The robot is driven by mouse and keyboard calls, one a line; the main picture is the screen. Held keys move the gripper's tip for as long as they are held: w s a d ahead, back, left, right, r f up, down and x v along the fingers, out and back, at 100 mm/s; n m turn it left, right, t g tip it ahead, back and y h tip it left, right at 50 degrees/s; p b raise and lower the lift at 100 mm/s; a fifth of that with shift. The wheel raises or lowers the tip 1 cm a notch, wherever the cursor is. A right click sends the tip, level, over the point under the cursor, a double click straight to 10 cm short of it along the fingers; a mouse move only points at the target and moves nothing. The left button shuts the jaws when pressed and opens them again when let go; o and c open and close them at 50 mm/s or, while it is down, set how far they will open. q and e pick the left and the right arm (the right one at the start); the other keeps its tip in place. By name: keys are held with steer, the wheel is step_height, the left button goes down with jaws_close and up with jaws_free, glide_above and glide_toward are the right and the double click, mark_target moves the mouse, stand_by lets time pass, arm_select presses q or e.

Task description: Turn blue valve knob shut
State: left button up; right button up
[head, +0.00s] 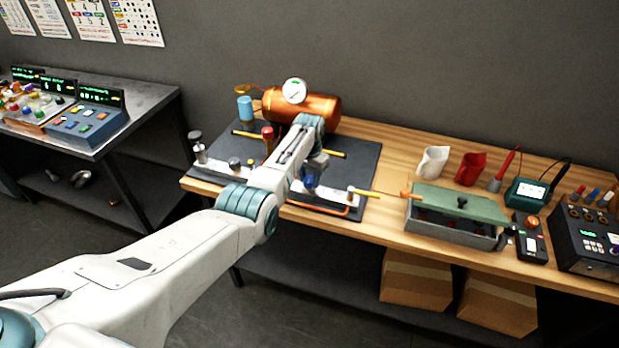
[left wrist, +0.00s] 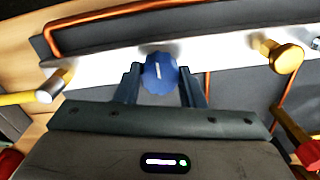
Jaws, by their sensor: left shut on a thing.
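The blue valve knob (left wrist: 159,73) is round with a white mark line and sits on a pale metal strip in the left wrist view. My left gripper (left wrist: 160,82) has one finger on each side of the knob and is shut on it. In the head view the blue knob (head: 309,182) shows just beyond the end of my left arm, and the left gripper (head: 308,176) partly hides it. My right gripper is not in view.
A copper boiler (head: 318,107) with a gauge (head: 294,91) stands behind. A brass knob (left wrist: 287,58) and copper pipe (left wrist: 52,38) are near the blue knob. A green-lidded metal box (head: 455,212) stands to the right on the wooden bench (head: 375,228).

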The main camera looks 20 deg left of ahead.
mark_target(310, 179)
arm_select(q)
steer(key=shift+w+r, duration=0.1)
steer(key=shift+r, duration=0.05)
steer(key=o, duration=1)
step_height(310, 179, up, 11)
steer(key=b, duration=0.3)
steer(key=shift+f, duration=0.25)
